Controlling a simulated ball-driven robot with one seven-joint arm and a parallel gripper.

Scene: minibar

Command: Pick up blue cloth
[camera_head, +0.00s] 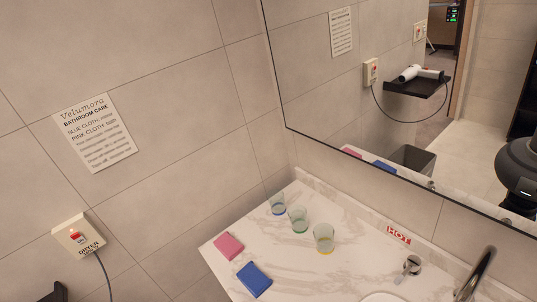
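The blue cloth (254,280) lies flat on the white marbled counter (295,268), near its front left edge. It looks like a small folded rectangle. A pink cloth (229,246) lies just behind it to the left, apart from it. A sign (95,132) on the left wall is headed "BATHROOM CARE" and has lines on blue cloth and pink cloth. My gripper is not in view.
Three glasses (298,219) stand behind the cloths. A metal faucet (475,275), a handle (411,266) and a "HOT" label (399,235) are at right. A mirror (400,120) hangs above the counter. A dryer box (78,237) with a cord is on the left wall.

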